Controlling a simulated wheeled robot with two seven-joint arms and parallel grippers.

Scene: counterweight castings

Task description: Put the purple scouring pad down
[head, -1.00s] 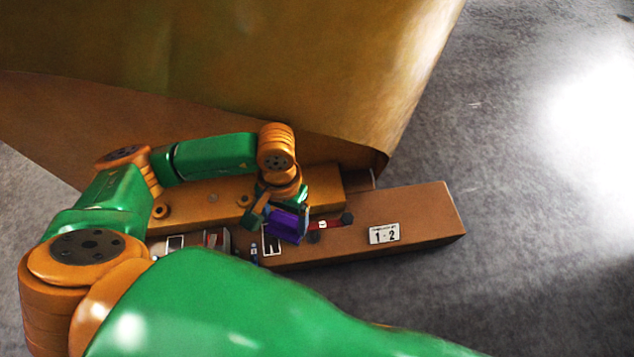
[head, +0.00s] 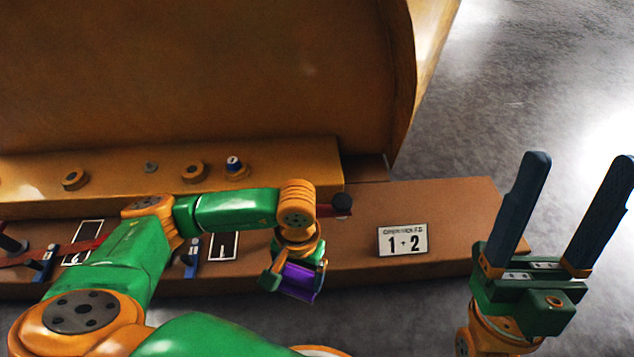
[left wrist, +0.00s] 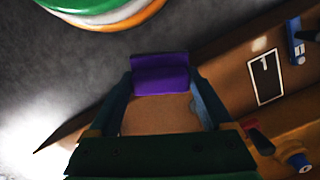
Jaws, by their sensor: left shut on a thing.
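The purple scouring pad (head: 300,281) is held between the fingers of my left gripper (head: 293,285). In the head view they appear in front of the brown bench's (head: 455,220) front edge; the height above it is hard to tell.
A "1 - 2" label card (head: 403,240) lies on the bench, with bare surface around it. White-outlined rectangles (head: 223,245), blue items (head: 192,257) and a black-knobbed red handle (head: 340,205) are near my left arm. A large brown casting (head: 200,70) stands behind.

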